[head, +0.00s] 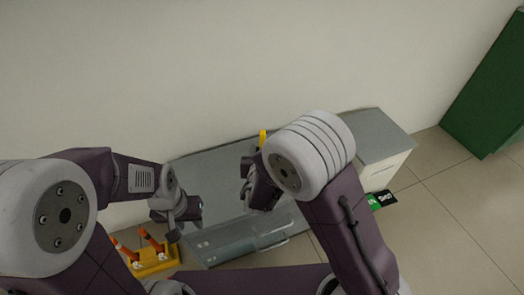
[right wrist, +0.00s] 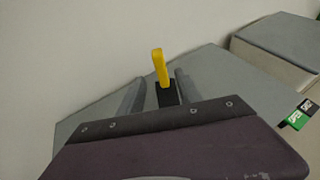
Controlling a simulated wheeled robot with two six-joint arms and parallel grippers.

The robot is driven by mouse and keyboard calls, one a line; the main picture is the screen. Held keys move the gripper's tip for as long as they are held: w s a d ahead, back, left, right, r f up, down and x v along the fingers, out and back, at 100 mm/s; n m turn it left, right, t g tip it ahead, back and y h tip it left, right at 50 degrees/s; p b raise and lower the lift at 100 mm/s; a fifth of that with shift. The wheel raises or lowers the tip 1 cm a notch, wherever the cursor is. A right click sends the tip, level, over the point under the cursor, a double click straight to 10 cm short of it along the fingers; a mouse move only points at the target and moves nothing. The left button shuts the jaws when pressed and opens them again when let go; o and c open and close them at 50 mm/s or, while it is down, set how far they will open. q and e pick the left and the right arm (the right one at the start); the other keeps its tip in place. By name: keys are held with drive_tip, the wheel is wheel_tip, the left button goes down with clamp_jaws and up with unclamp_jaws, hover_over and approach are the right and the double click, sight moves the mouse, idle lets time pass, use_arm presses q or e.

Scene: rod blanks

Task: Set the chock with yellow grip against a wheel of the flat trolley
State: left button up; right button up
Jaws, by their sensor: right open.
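The chock's yellow grip (right wrist: 158,66) stands up from a dark block (right wrist: 167,93) in the right wrist view. The grip's tip also shows in the head view (head: 262,138), beyond my right gripper (head: 252,188). My right gripper (right wrist: 160,92) is open, with one finger on each side of the chock; I cannot tell whether they touch it. No flat trolley or wheel can be made out in either view.
The chock is over a long grey bench top (head: 215,160) along the wall. A grey-topped pale box (head: 385,140) adjoins its right end. A yellow base with orange-and-white posts (head: 155,262) is at lower left. A green-black card (head: 383,200) and a green cabinet (head: 490,95) are right; floor there is free.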

drive_tip(key=v, duration=0.4)
drive_tip(key=shift+s+p, duration=0.1)
drive_tip(key=shift+p, duration=0.25)
